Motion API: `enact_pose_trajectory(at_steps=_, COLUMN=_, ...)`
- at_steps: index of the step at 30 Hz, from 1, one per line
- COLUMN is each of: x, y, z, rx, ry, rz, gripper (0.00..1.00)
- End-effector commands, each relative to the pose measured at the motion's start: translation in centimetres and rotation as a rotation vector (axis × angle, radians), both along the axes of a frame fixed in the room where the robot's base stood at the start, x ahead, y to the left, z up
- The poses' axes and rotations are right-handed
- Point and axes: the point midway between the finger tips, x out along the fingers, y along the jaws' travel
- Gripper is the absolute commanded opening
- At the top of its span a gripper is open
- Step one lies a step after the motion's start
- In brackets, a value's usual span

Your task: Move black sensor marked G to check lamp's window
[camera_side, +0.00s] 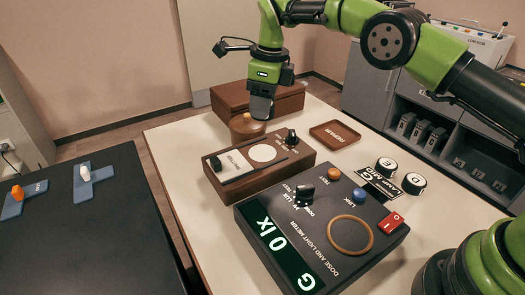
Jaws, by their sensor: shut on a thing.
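My gripper (264,92) points down above the back of the white table and is shut on a small dark piece (262,107). No letter on that piece can be read from here, so I cannot tell if it is the sensor marked G. A brown wooden box (232,186) has a pale round window (263,153) in its top, probably the check lamp's. The gripper is behind and above this box, apart from the window. Two round black sensors with white tops, B (386,165) and D (414,182), stand at the right.
A dose and light meter (330,252) showing "G 0 lx" fills the front of the table. A round brown pot (246,127) stands just below the gripper, with a wooden case (230,95) behind. A REPAIR tray (334,133) lies right of the box. A dark side table (90,240) is left.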

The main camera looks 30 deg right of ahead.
Motion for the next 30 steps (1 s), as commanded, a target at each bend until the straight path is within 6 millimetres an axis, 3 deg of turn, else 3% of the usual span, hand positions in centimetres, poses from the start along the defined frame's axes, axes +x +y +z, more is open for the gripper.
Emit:
enact_pose_trajectory(at_steps=9, x=0.0, y=0.0, z=-5.2, rx=0.000, ry=0.003, rz=-0.013, gripper=0.23)
enact_pose_trajectory(at_steps=19, x=0.0, y=0.0, z=-9.3, rx=0.000, ry=0.002, rz=-0.011, gripper=0.23)
enact_pose_trajectory(at_steps=30, x=0.1, y=0.0, z=-9.9, rx=0.001, ry=-0.002, rz=-0.010, gripper=0.23)
